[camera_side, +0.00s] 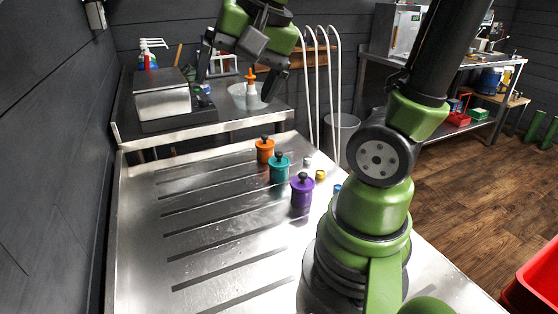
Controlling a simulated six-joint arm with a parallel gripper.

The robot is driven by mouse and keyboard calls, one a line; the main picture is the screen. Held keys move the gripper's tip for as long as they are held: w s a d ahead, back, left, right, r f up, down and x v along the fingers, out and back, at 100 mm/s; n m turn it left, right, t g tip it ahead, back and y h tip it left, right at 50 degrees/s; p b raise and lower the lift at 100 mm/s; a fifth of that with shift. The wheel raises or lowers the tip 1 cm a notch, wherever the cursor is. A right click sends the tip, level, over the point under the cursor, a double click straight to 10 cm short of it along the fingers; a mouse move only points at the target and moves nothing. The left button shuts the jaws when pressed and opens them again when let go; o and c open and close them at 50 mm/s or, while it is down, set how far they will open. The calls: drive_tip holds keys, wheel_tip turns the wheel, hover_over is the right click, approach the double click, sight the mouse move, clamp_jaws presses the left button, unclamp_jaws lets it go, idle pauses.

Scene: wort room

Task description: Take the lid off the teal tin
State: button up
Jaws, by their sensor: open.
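The teal tin (279,173) stands upright on the steel table, with its dark-knobbed lid (279,158) on top. An orange tin (265,152) stands behind it to the left, and a purple tin (301,195) stands in front of it to the right; both have dark knobs. My gripper (238,88) is at the top of the view, above and beyond the tins, with its two dark fingers spread wide. It is open, holds nothing and is well apart from the teal tin.
Small silver (308,161), yellow (320,175) and blue (337,188) pieces lie right of the tins. A grey box-like device (162,100) stands on the raised back counter. The slotted steel table (200,262) is clear to the left and front.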

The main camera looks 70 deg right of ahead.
drive_tip(key=w+d+f+m+g, duration=0.2)
drive_tip(key=w+d+f+m, duration=0.1)
drive_tip(key=d+m, duration=0.35)
drive_tip(key=m+g, duration=0.3)
drive_tip(key=m, duration=0.8)
hover_over(278, 153)
wheel_tip(278, 153, down, 12)
drive_tip(key=shift+f, duration=0.2)
wheel_tip(278, 153, down, 5)
drive_tip(key=shift+s+d+r, duration=0.1)
drive_tip(key=shift+r, duration=0.1)
wheel_tip(278, 153, down, 6)
drive_tip(key=shift+r, duration=0.15)
drive_tip(key=shift+c, duration=0.2)
drive_tip(key=c, duration=0.9)
